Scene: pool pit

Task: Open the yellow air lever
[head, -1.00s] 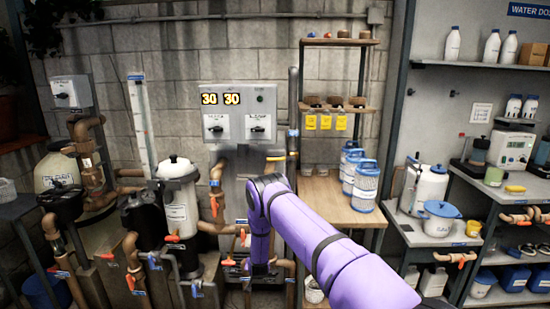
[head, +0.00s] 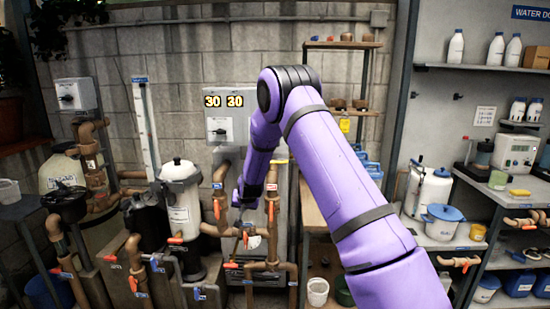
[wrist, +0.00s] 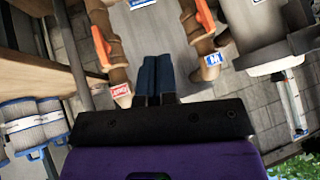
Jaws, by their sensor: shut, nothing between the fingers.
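A small yellow lever (head: 278,161) shows in the head view at the top of a brown pipe, just right of my forearm. I cannot pick it out in the wrist view. My gripper (head: 243,212) hangs among the brown pipes in the head view, lower and to the left of the yellow lever and apart from it. In the wrist view its dark fingers (wrist: 156,72) are closed together and empty, between two brown pipes with orange handles. The lever's pivot is too small to make out.
Brown pipes with orange handles (head: 217,209) stand close on both sides of my gripper. A white filter canister (head: 181,205) is to the left. A wooden shelf unit (head: 313,206) and blue-lidded pot (head: 440,218) are to the right. A control box (head: 220,130) is behind.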

